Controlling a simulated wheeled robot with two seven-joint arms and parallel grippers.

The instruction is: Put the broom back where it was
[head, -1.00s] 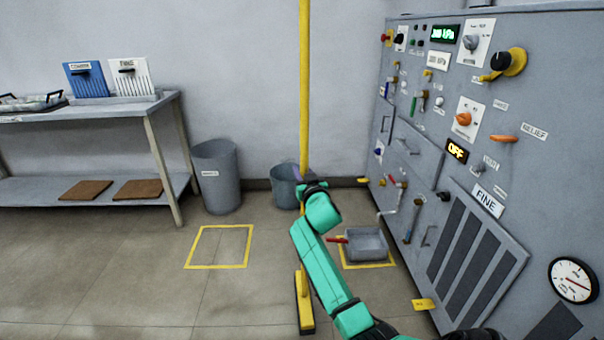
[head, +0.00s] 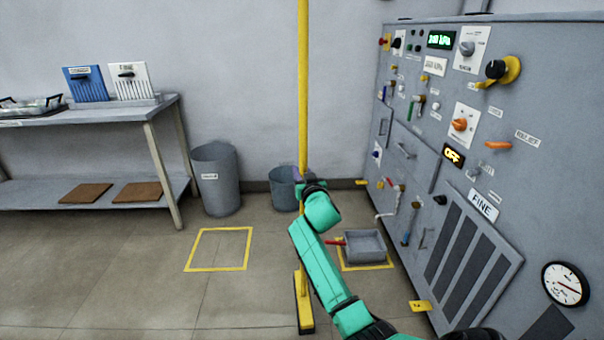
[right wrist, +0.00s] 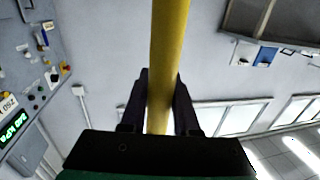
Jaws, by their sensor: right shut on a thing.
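The broom (head: 303,90) has a long yellow handle that stands upright in the middle of the head view. Its yellow and black head (head: 304,305) is low, at or near the floor; I cannot tell whether it touches. My right gripper (head: 308,182) is shut on the handle, partly hidden behind my green arm. In the right wrist view the handle (right wrist: 168,50) runs between the two dark fingers (right wrist: 160,110). My left gripper is not in view.
A yellow floor outline (head: 219,249) lies empty to the left. A grey tray (head: 364,246) with a red handle sits in another outline. Two bins (head: 216,180) (head: 284,189) stand by the wall. A table (head: 150,112) is at left, a control cabinet (head: 408,150) at right.

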